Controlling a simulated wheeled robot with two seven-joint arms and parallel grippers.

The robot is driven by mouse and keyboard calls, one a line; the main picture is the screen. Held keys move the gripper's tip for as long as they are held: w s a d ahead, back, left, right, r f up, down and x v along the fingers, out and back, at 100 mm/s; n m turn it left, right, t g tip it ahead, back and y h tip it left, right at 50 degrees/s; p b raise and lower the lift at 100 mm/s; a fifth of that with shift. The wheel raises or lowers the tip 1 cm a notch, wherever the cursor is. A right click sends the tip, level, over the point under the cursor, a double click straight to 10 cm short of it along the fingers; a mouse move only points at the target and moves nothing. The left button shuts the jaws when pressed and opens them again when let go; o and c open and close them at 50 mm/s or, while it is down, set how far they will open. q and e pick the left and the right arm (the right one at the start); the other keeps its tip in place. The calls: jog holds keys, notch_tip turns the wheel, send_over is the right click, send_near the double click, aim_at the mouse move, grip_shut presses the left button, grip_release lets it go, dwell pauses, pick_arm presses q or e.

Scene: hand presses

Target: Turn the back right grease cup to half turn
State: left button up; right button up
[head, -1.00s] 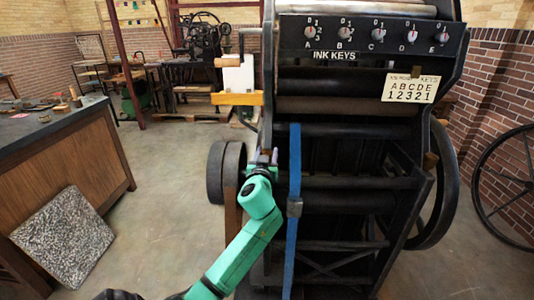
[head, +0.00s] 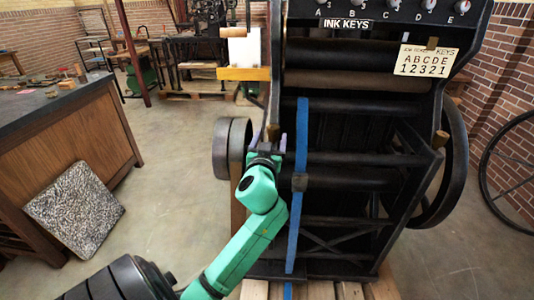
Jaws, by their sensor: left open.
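The black hand press (head: 345,135) fills the middle of the head view. A small brass grease cup (head: 272,132) shows at its left side frame. Another brass cup (head: 440,139) sits on its right side frame. I cannot tell which cup is the back right one, and no turn marks can be read. My left gripper (head: 269,143) is open, pointing away from me at the left frame. Its fingers appear on either side of the left cup in the picture; contact cannot be told. My right gripper is not in view.
A blue strap (head: 297,190) hangs just right of my left gripper. A black flywheel (head: 455,165) is at the press's right, a pulley (head: 232,148) at its left. A wooden bench (head: 75,140) with a leaning speckled slab (head: 74,210) stands left. Floor between is clear.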

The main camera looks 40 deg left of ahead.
pick_arm(q)
jog(key=b+v, duration=0.1)
jog(key=v, duration=0.7)
